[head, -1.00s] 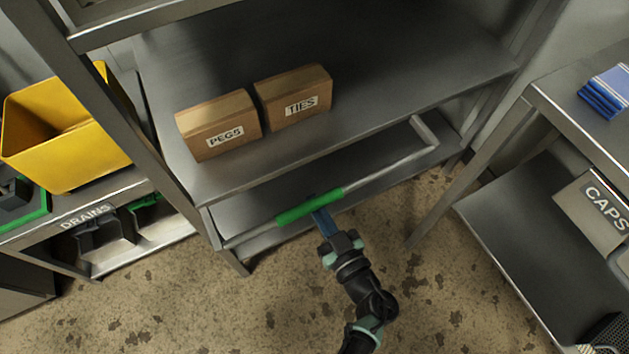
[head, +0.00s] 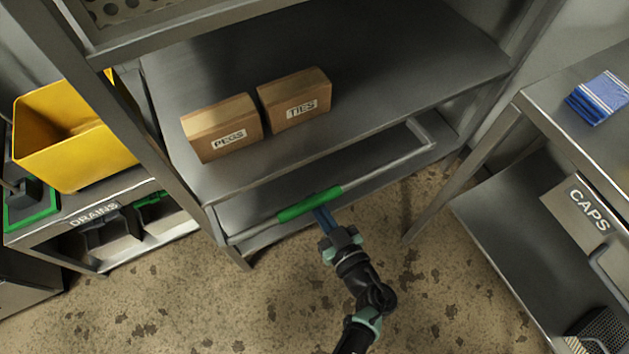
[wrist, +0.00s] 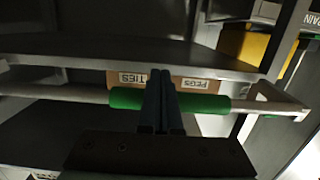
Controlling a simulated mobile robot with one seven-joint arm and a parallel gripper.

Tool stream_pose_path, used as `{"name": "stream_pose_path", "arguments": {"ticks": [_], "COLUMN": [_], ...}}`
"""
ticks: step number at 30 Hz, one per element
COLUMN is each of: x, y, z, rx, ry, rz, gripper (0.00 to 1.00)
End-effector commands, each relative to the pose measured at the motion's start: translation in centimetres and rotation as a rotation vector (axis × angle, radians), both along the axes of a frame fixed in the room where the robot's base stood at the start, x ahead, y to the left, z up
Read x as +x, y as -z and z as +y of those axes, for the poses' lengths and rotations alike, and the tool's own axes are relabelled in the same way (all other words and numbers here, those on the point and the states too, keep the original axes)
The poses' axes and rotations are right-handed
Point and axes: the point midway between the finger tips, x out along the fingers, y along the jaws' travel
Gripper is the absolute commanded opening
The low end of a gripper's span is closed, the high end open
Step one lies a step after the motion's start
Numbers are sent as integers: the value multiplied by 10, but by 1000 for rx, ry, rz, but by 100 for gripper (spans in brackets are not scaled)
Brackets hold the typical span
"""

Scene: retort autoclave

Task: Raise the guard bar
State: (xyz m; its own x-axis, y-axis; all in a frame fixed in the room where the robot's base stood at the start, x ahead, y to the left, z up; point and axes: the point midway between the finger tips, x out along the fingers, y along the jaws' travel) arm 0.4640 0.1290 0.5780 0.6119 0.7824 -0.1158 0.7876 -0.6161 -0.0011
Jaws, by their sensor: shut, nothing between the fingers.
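The guard bar (head: 382,163) is a pale metal rail with a green grip sleeve (head: 304,207), across the front of the shelf unit below the shelf with the boxes. It also shows in the wrist view (wrist: 60,93), with the green sleeve (wrist: 205,103) behind my fingers. My gripper (head: 322,213) is at the sleeve, right of its middle in the head view. In the wrist view, my gripper's (wrist: 160,85) two blue fingers are together, in front of the sleeve and hiding part of it. I cannot tell whether they touch it.
Boxes marked PEGS (head: 222,128) and TIES (head: 294,99) stand on the shelf (head: 400,95) above the bar. A yellow bin (head: 75,145) is at left. A side table (head: 570,130) with blue cloths (head: 600,98) is at right. The floor in front is clear.

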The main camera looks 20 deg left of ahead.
Motion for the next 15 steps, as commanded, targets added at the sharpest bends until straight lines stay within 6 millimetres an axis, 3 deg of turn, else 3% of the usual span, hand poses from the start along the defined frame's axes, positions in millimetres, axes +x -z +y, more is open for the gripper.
{"name": "stream_pose_path", "arguments": {"ticks": [1, 15], "x": [1, 1], "y": [-7, -17], "z": [1, 0], "rx": [-1, -47], "ry": [-1, -1], "rz": [-1, 33], "gripper": [0, 0]}}
